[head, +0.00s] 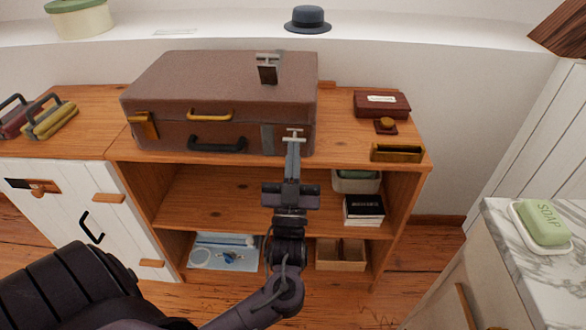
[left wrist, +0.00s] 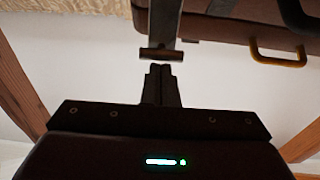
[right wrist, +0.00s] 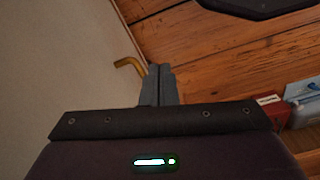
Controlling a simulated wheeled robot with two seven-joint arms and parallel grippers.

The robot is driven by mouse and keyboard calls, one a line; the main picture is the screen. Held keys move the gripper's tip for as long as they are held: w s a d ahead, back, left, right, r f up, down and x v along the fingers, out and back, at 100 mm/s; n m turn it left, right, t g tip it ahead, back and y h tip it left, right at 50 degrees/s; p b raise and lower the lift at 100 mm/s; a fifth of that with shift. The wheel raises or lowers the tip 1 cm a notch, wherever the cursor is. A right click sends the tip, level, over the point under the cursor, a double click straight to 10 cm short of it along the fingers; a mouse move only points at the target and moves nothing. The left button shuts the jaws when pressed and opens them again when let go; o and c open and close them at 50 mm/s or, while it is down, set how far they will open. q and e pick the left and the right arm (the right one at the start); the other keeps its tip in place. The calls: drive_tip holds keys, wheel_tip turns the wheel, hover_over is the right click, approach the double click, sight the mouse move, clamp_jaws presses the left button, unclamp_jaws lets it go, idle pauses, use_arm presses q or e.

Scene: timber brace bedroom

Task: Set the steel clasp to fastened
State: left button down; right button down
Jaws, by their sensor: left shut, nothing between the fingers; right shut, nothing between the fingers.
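A brown suitcase (head: 170,85) lies flat on the wooden shelf unit. The steel clasp (head: 268,138) has a grey plate on its front, right of the black handle, and a T-shaped bar stands out from there. A steel and dark brown fitting (head: 267,68) sits on the lid above. My left gripper (head: 292,146) is shut and empty, its tips close to the T-bar. In the left wrist view the crossbar (left wrist: 160,54) is just beyond the fingertips (left wrist: 160,68); contact is unclear. My right gripper (right wrist: 160,70) is shut and empty, away from the suitcase.
A brass-coloured clasp (head: 142,125) and a yellow handle (head: 210,115) are also on the suitcase. A dark red box (head: 382,103) and a brass-fronted block (head: 397,153) sit to its right. A marble-topped cabinet (head: 550,280) stands at right.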

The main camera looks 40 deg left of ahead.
use_arm(q)
drive_tip(key=g+p, duration=0.1)
drive_tip(key=p, duration=0.1)
drive_tip(key=r+h+p, duration=0.1)
drive_tip(key=p, duration=0.1)
drive_tip(key=shift+w+a+r+g+p, duration=0.2)
drive_tip(key=shift+w+g+p, duration=0.15)
drive_tip(key=shift+g, duration=0.05)
use_arm(e)
drive_tip(key=s+d+f, duration=0.1)
drive_tip(key=s+f, duration=0.1)
drive_tip(key=f, duration=0.5)
drive_tip(key=s+d+f, duration=0.2)
drive_tip(key=f, duration=0.6)
drive_tip(key=shift+d+m+t, duration=0.3)
drive_tip(key=shift+m, duration=0.1)
